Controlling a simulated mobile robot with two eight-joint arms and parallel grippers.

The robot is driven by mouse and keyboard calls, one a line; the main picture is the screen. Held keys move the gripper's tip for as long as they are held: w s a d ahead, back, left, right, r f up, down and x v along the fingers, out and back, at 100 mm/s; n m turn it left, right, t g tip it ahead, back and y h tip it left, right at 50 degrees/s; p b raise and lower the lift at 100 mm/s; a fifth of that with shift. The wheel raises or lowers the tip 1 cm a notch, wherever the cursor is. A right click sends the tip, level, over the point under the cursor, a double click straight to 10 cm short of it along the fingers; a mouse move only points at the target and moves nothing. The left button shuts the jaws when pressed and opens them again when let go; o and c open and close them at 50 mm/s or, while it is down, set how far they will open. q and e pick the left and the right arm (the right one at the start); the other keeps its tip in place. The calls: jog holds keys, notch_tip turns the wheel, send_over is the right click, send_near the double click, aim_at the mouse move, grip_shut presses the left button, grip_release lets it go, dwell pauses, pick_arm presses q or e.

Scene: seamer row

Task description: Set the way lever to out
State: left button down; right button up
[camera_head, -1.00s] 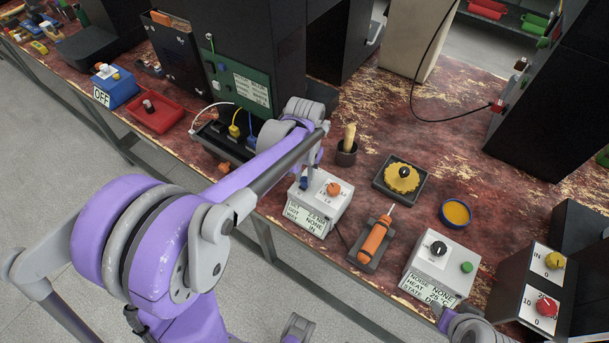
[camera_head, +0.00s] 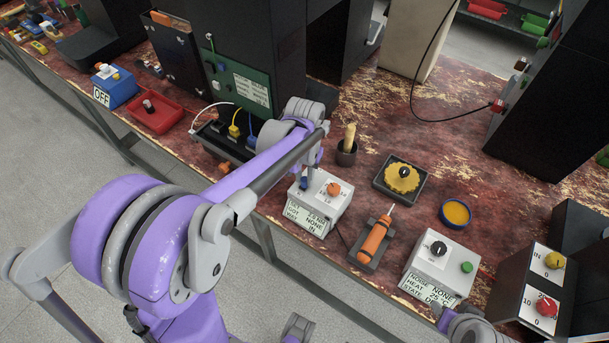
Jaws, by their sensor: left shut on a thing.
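A white control box (camera_head: 325,213) stands near the front edge of the bench. It has a small blue lever (camera_head: 303,184) on the left of its top and an orange knob (camera_head: 333,189) to the right. The last line of its front display appears to read IN. My left gripper (camera_head: 308,178) reaches down from above at the blue lever and is shut on it; its fingers and the arm partly hide the lever. My right gripper cannot be seen; only part of that arm shows at the bottom right.
An orange screwdriver (camera_head: 374,240) lies in a dark cradle right of the box. Further right are a yellow dial in a black tray (camera_head: 388,195), a second white box (camera_head: 437,265) and a dark panel with knobs (camera_head: 523,290). A wooden-handled tool stands in a dark cup (camera_head: 346,158) behind.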

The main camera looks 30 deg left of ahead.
pick_arm(q)
jog(key=w, duration=0.5)
jog(key=shift+d, duration=0.15)
jog(key=shift+s, duration=0.1)
jog(key=c, duration=0.7)
grip_release()
notch_tip(320, 180, up, 11)
jog(key=shift+f+p, duration=0.1)
jog(key=shift+p, duration=0.25)
